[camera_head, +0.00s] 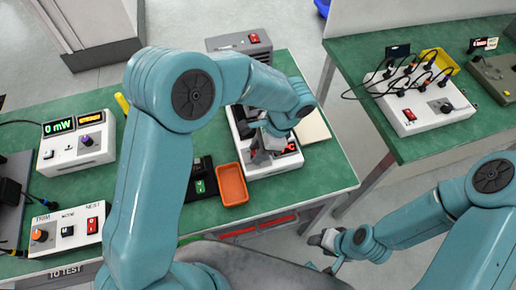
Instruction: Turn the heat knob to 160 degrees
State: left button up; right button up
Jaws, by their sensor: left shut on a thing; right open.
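A white unit (272,168) with a dark panel and red parts (291,147) stands on the green bench in the middle. My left gripper (260,156) points down onto this unit's panel. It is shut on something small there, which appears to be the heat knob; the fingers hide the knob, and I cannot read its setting. My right gripper (326,240) is open and empty, low in front of the bench edge, away from the unit.
An orange tray (232,185) sits close left of the unit, beside a small black device (201,178). A grey box with a red switch (254,38) stands behind. A 0 mW meter (75,142) and a TRIM box (68,231) stand left. Another bench (430,150) holds a cabled white box (420,110).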

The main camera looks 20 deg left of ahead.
pick_arm(q)
jog(key=shift+r+m+t+y, duration=0.1)
jog(key=shift+m+t+y, duration=0.35)
jog(key=shift+m, duration=1.25)
jog(key=shift+t, duration=0.25)
jog(key=o, duration=1)
jog(key=v, duration=1.6)
jog(key=shift+a+r, duration=0.1)
jog(key=shift+r, duration=0.05)
